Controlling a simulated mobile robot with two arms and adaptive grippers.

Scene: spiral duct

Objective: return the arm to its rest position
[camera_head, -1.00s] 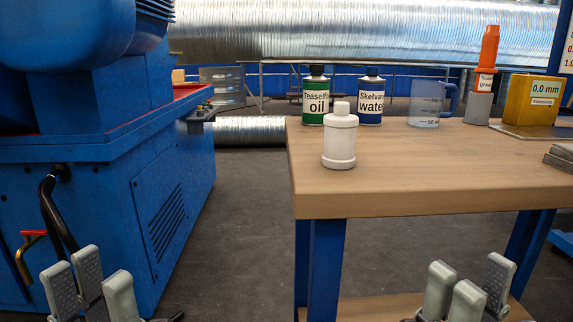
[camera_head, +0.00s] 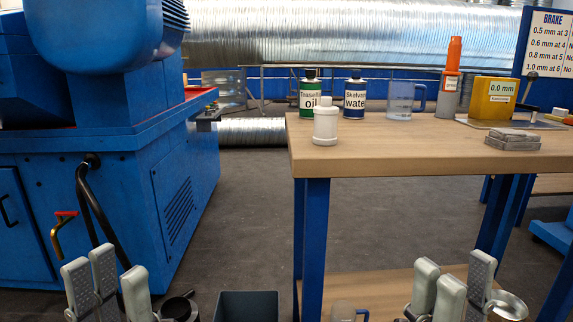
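My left gripper (camera_head: 108,287) is at the bottom left, in front of the blue machine. Its grey fingers are spread apart with nothing between them. My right gripper (camera_head: 450,290) is at the bottom right, in front of the table's lower shelf. Its fingers are also apart and I see nothing held. Both grippers are low in the view, below the tabletop, and the frame's lower edge cuts them off.
A wooden table (camera_head: 400,158) bears a white bottle (camera_head: 325,126), an oil can (camera_head: 310,98), a water can (camera_head: 354,98), a jug (camera_head: 400,103), an orange-topped tube (camera_head: 452,75) and a yellow block (camera_head: 492,98). A blue machine (camera_head: 120,180) stands left. A dark bin (camera_head: 248,306) sits between.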

